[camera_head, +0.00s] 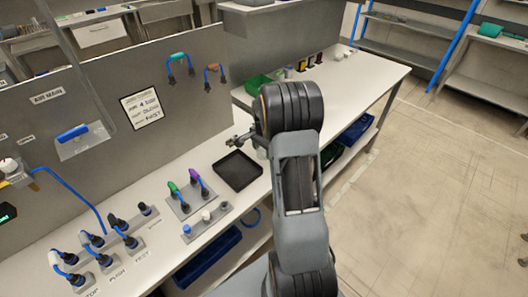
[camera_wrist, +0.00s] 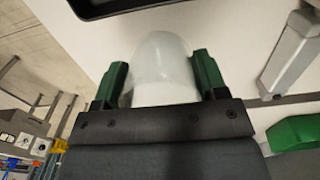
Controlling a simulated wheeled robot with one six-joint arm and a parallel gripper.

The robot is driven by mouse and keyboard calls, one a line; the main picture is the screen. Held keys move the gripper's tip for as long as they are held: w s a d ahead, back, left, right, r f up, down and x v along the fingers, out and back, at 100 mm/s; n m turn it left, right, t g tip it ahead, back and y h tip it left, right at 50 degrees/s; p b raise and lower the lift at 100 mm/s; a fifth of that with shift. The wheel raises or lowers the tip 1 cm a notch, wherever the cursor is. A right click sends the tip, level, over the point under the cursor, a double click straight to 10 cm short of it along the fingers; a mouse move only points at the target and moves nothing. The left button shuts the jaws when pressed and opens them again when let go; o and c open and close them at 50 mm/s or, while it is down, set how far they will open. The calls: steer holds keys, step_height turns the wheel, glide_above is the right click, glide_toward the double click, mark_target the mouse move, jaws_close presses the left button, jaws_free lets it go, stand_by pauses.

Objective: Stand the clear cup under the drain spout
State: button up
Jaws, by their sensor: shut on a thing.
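In the wrist view my gripper (camera_wrist: 160,68) has its green fingers on both sides of a translucent whitish cup (camera_wrist: 162,48), shut on it. The cup's far end points toward the top of the picture, near the edge of a black tray (camera_wrist: 112,9). In the head view my arm hides the cup and most of the gripper. A small grey metal fitting (camera_head: 240,140) shows just left of my arm, above the shallow black tray (camera_head: 237,170) on the bench; I cannot tell whether it is the drain spout.
Hose couplings on grey plates (camera_head: 190,195) stand left of the tray. A grey panel (camera_head: 150,95) rises behind the bench. A green bin (camera_head: 257,84) sits beyond my arm and the far right bench top (camera_head: 365,75) is bare. Blue bins (camera_head: 208,258) sit below.

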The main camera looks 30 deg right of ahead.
steer(key=shift+f, duration=0.9)
steer(key=shift+f, duration=0.2)
steer(key=o, duration=0.9)
